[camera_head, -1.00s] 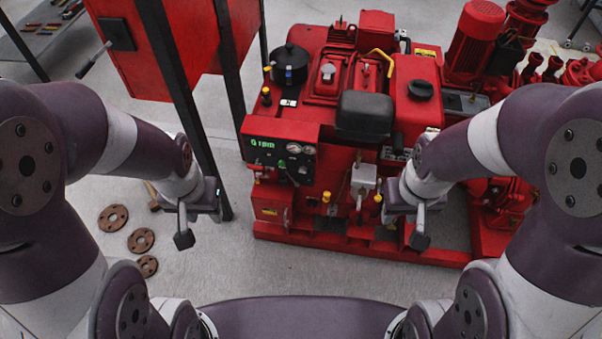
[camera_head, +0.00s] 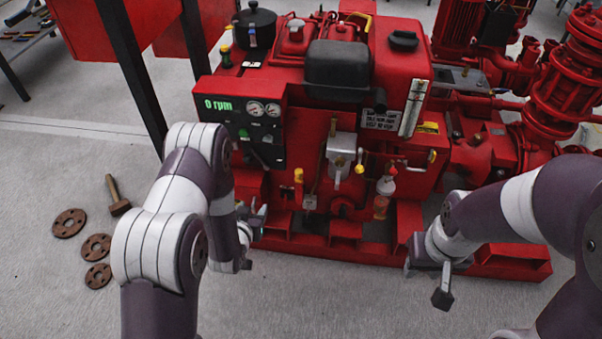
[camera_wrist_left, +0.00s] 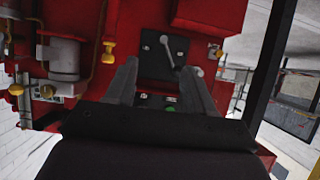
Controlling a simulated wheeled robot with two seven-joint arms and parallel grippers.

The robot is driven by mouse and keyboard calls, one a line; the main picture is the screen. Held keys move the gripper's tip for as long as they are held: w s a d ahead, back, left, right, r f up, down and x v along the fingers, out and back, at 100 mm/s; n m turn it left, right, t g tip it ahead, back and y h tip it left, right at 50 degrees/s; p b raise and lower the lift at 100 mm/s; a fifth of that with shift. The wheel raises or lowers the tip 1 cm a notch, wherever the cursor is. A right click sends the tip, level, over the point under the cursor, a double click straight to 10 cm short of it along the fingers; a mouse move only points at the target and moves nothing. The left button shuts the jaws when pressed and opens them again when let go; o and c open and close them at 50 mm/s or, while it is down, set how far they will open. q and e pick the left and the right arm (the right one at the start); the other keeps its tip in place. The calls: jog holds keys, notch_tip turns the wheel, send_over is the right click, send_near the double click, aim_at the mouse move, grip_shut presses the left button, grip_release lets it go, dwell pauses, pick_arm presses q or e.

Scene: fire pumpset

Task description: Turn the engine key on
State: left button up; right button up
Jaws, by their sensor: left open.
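The engine's black control panel (camera_head: 230,124) has a green "0 rpm" display (camera_head: 217,105) and two round gauges (camera_head: 264,109). My left arm covers part of its lower left. I cannot make out the engine key for certain. My left gripper (camera_head: 254,220) is low in front of the panel and partly hidden by my arm. In the left wrist view its fingers (camera_wrist_left: 160,70) are open and empty, with a black plate carrying a grey lever (camera_wrist_left: 167,50) beyond them. The panel's green button (camera_wrist_left: 171,109) shows between the fingers. My right gripper (camera_head: 442,290) is at the pumpset's front right, its jaw gap unclear.
The red pumpset base (camera_head: 480,257) runs along the front, with yellow-capped fittings (camera_head: 299,176) and a grey box (camera_head: 340,160) protruding. A red tank on black legs (camera_head: 137,70) stands at left. Rusty flanges (camera_head: 70,222) and a hammer-like tool (camera_head: 116,196) lie on the floor.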

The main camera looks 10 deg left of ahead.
aim_at(267, 141)
pick_arm(q)
jog(key=w+d+r+t, duration=0.1)
jog(key=w+r+t, duration=0.2)
jog(key=r+t, duration=0.5)
jog(key=w, duration=0.4)
jog(key=w+r+g+b, duration=0.1)
jog(key=w, duration=0.3)
jog(key=w+g+b, duration=0.1)
jog(key=w, duration=0.3)
jog(key=shift+d+r+h, duration=0.3)
jog(key=shift+d+r, duration=0.05)
jog(key=shift+w+r, duration=0.1)
jog(key=shift+w, duration=0.25)
pick_arm(e)
jog(key=shift+s+d+f, duration=0.1)
jog(key=shift+d+f, duration=0.1)
jog(key=shift+f, duration=0.25)
jog(key=shift+s+d+f, duration=0.1)
jog(key=shift+d+f, duration=0.1)
jog(key=shift+f, duration=0.25)
pick_arm(q)
grip_shut()
